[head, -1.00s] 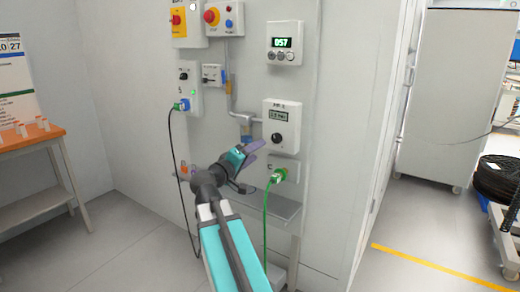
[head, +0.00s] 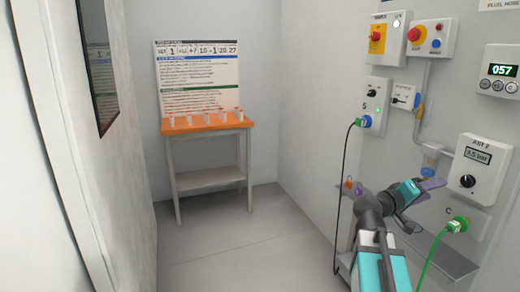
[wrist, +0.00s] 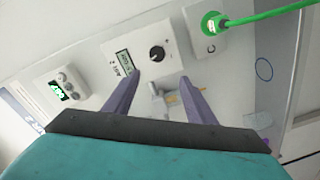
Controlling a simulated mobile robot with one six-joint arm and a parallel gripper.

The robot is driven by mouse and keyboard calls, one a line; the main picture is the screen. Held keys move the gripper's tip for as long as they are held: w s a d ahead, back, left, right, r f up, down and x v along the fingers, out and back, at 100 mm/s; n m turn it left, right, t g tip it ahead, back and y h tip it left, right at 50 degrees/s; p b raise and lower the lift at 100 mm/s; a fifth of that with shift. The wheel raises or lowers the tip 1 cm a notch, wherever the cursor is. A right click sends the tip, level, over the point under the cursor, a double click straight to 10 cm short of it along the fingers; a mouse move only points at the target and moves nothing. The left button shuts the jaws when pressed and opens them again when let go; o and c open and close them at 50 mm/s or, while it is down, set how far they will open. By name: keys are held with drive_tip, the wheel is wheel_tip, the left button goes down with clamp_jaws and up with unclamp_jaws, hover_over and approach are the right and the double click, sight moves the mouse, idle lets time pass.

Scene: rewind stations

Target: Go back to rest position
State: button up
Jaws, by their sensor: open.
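My gripper (head: 432,188) is at the right of the head view, in front of the wall panel and just left of the pressure box (head: 481,168) with its display and black knob. In the wrist view my gripper (wrist: 155,85) has its two purple fingers spread apart with nothing between them. The pressure box (wrist: 142,50) shows beyond the fingers. A green plug (head: 457,225) sits in the socket marked C, with its green cable hanging down; it also shows in the wrist view (wrist: 212,24).
A blue-green plug (head: 364,122) with a black cable sits in a box left of my arm. A grey shelf (head: 450,262) juts out below my gripper. An orange-topped table (head: 207,123) with small bottles stands at the back. The floor (head: 240,245) in the middle is clear.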

drive_tip(key=w+a+f+n+y+p, duration=0.2)
drive_tip(key=a+f+p, duration=0.1)
drive_tip(key=f, duration=0.4)
drive_tip(key=w+a+f+n+y+p, duration=0.1)
drive_tip(key=w+a+f+p, duration=0.2)
drive_tip(key=f, duration=0.5)
drive_tip(key=s+a+f+n+g+y+p, duration=0.1)
drive_tip(key=s+a+f+y+p, duration=0.15)
drive_tip(key=a+f, duration=0.45)
drive_tip(key=s+a+f+g+y+p, duration=0.1)
drive_tip(key=s+a+f+p, duration=0.25)
drive_tip(key=f, duration=0.75)
drive_tip(key=s+a+f+g+y+p, duration=0.25)
drive_tip(key=s+a+f, duration=0.35)
drive_tip(key=s+f, duration=0.3)
drive_tip(key=s+a+f+g+y+p, duration=0.25)
drive_tip(key=s+a+f, duration=0.35)
drive_tip(key=s, duration=0.4)
drive_tip(key=s+a+f+m+g+y, duration=0.1)
drive_tip(key=s+a+f+g+y, duration=0.2)
drive_tip(key=s+a, duration=0.8)
wheel_tip(320, 180, down, 2)
drive_tip(key=s+y, duration=0.1)
drive_tip(key=y, duration=0.1)
drive_tip(key=shift+s+a+f+y, duration=0.15)
drive_tip(key=shift+a+y, duration=0.2)
drive_tip(key=shift+a, duration=0.05)
